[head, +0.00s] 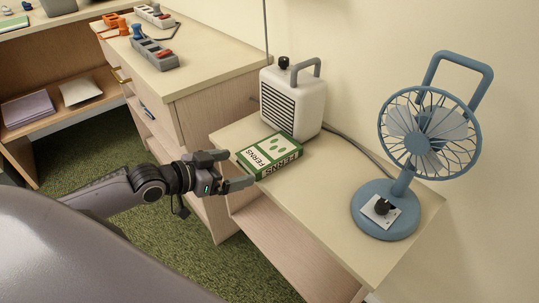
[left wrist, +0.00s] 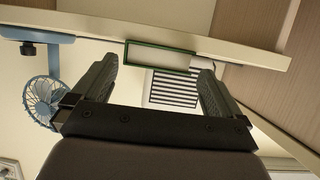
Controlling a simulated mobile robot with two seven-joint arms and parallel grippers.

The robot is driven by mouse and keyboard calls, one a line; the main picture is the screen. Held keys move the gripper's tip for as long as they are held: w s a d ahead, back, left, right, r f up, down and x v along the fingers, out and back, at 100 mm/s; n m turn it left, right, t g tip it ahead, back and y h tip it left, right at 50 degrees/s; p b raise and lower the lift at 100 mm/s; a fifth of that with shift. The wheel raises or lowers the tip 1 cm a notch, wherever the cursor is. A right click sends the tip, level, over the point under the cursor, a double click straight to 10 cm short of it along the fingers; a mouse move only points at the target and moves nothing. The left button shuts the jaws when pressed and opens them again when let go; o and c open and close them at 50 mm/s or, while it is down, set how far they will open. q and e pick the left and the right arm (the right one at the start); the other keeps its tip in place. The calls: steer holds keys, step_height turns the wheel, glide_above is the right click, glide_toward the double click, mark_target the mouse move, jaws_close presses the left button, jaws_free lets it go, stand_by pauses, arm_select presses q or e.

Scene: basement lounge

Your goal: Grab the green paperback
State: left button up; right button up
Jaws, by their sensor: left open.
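The green paperback (head: 270,155) lies flat on the small side table, with "FERNS" on its cover and spine, at the table's left edge. My left gripper (head: 248,170) is open at the book's near-left side, with its fingers close to the book's corner; I cannot tell if they touch it. In the left wrist view the green-edged book (left wrist: 160,57) shows between and beyond the two open fingers (left wrist: 158,85). My right gripper is not in view.
A white heater (head: 293,105) stands just behind the book on the side table (head: 335,195). A blue fan (head: 390,210) stands at the table's right. A wooden cabinet (head: 185,85) with small items on top is at the left. The table's middle is clear.

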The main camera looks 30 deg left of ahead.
mark_target(245, 164)
arm_select(q)
steer(key=shift+x, duration=1.55)
steer(key=c, duration=0.8)
steer(key=shift+r, duration=0.15)
